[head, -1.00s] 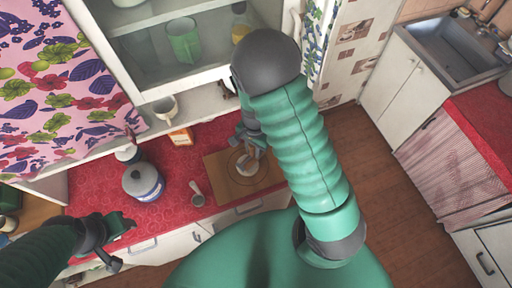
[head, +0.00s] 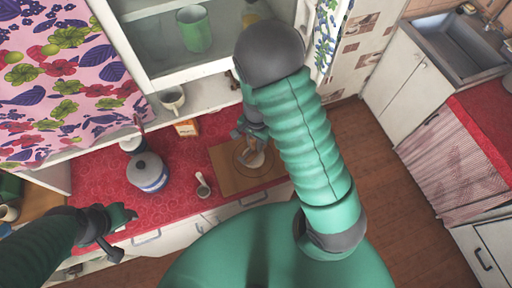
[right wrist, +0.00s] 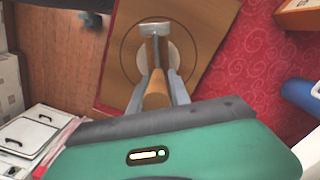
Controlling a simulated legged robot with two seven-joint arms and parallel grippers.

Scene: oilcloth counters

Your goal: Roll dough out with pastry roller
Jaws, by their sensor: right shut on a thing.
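My right gripper (right wrist: 157,95) is shut on the pastry roller (right wrist: 155,88), which has a wooden handle and a pale roller head. The roller head lies over the pale round dough (right wrist: 175,58) in the right wrist view; I cannot tell how firmly they touch. The dough (head: 255,160) lies on a wooden board (head: 228,181) with a circle marked on it, on the red counter. In the head view my right gripper (head: 250,137) is partly hidden by my arm. My left gripper (head: 122,232) is open and empty at the counter's front left.
A lidded grey and blue pot (head: 148,175), a small ladle or cup (head: 202,187) and an orange box (head: 187,128) stand on the red counter (head: 175,205) left of the board. A cup (head: 172,99) sits on the shelf above. A sink (head: 450,40) is far right.

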